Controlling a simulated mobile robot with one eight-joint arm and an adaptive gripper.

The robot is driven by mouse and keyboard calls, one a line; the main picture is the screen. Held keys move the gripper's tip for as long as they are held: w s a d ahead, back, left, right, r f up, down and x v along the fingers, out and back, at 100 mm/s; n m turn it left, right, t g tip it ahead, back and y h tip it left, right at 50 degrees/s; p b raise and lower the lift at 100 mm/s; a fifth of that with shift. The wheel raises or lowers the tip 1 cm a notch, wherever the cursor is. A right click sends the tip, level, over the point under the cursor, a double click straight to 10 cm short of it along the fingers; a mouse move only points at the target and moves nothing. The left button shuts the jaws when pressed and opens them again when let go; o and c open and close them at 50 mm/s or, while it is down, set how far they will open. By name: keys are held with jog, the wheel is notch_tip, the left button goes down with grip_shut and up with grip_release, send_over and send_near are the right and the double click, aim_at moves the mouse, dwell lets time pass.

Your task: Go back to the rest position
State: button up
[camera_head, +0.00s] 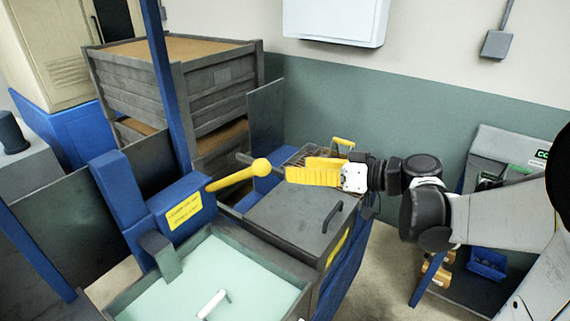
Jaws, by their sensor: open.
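My gripper (300,173) is in the middle of the view, at the end of my arm that reaches in from the right. Its ribbed yellow fingers point left and overlap in this view, and I see nothing held between them. They are above the grey lid (295,215) of the machine, to the right of the yellow lever (236,176) with a ball end. The fingertips look close to the ball end but apart from it.
A blue machine column (180,212) with a yellow label stands left of the lid. A pale green tray (235,262) is at the front. Wooden crates (200,92) stand back left; a grey shelf unit (500,152) is at right.

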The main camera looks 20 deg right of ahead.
dwell(0.4)
jog(key=s+a+f+m+g+h+b, duration=0.1)
jog(key=s+a+f+g+h+b, duration=0.1)
jog(key=s+a+f, duration=0.25)
jog(key=s+f+m+g+h+b, duration=0.2)
jog(key=s+f+m+h+b, duration=0.1)
jog(key=s+f+h, duration=0.5)
jog(key=shift+s+f+m, duration=0.3)
jog(key=shift+s+m, duration=0.1)
jog(key=shift+s, duration=1.25)
